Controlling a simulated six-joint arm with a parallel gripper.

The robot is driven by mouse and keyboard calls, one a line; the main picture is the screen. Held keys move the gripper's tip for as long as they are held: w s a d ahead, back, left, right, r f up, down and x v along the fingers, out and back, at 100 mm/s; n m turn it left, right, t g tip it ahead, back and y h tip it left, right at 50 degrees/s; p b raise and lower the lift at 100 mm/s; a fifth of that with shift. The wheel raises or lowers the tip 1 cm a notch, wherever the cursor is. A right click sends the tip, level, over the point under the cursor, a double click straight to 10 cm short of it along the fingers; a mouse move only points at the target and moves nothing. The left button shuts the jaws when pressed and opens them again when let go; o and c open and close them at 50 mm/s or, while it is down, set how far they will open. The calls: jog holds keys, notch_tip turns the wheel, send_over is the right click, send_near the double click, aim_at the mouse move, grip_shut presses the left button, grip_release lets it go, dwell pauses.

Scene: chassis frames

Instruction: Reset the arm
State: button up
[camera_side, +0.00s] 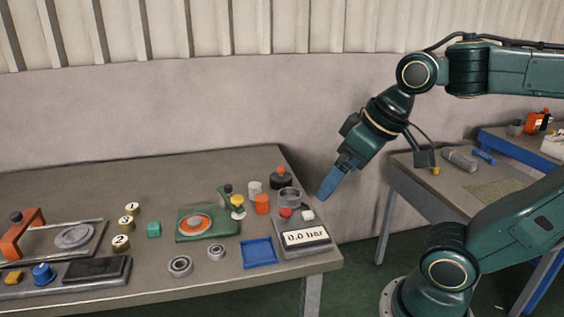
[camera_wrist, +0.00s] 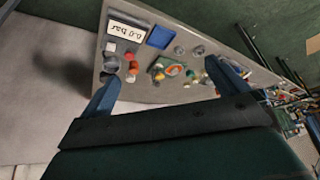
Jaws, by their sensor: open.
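My gripper (camera_side: 328,190) hangs in the air just past the right end of the grey workbench (camera_side: 150,174), angled down and to the left. Its blue fingers overlap in the side view. In the wrist view my gripper (camera_wrist: 162,72) shows its two fingers spread apart, with nothing held between them. The bench shows beyond the fingers. The gripper looks clear of everything on the bench.
A gauge box reading "0.0 bar" (camera_side: 305,237) stands at the bench's right end, beside a blue tray (camera_side: 259,252). A green fixture (camera_side: 208,223) and several small parts lie further left. A second table (camera_side: 420,184) stands behind my arm.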

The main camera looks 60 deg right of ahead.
jog(key=shift+s+a+f+n, duration=0.2)
jog(key=shift+s+f, duration=0.15)
jog(key=shift+s, duration=0.15)
jog(key=shift+s+a+f+n, duration=0.1)
jog(key=shift+s+f+n, duration=0.1)
jog(key=shift+s+f, duration=0.25)
